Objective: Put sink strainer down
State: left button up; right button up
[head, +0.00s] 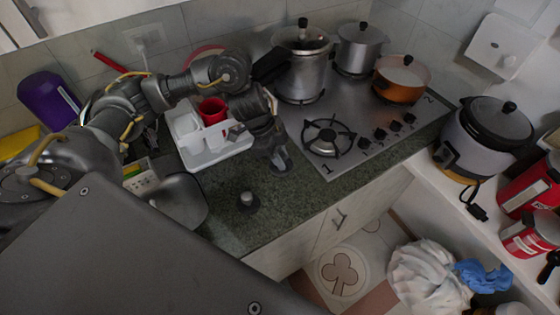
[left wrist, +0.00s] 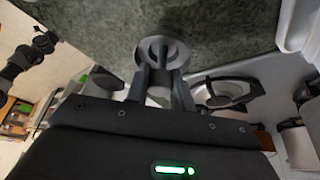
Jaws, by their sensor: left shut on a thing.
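My left gripper (head: 281,160) is over the green speckled counter (head: 300,198), between the white dish rack and the stove. In the left wrist view the gripper (left wrist: 162,88) is shut on the sink strainer (left wrist: 163,48), a grey metal disc with a central knob. The fingers hold it by the knob, with the disc facing the counter. In the head view the strainer (head: 282,169) shows only partly below the fingers. I cannot tell whether it touches the counter. My right gripper is not in view.
A dark round piece with a grey knob (head: 247,199) sits on the counter's front part. The white dish rack (head: 215,157) holds a red cup (head: 212,110). The stove (head: 345,115) bears several pots. Bare counter lies in front of the gripper.

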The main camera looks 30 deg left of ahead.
pick_arm(q)
jog(key=shift+s+f, duration=0.25)
jog(key=shift+f, duration=0.75)
jog(key=shift+w+f, duration=0.15)
jog(key=shift+f, duration=0.05)
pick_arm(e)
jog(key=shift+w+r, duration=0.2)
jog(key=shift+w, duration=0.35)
pick_arm(q)
jog(key=shift+f, duration=0.15)
jog(key=o, duration=0.9)
jog(key=shift+r, duration=0.3)
jog(key=v, duration=1.1)
jog(key=shift+a+r, duration=0.25)
jog(key=shift+r, duration=0.1)
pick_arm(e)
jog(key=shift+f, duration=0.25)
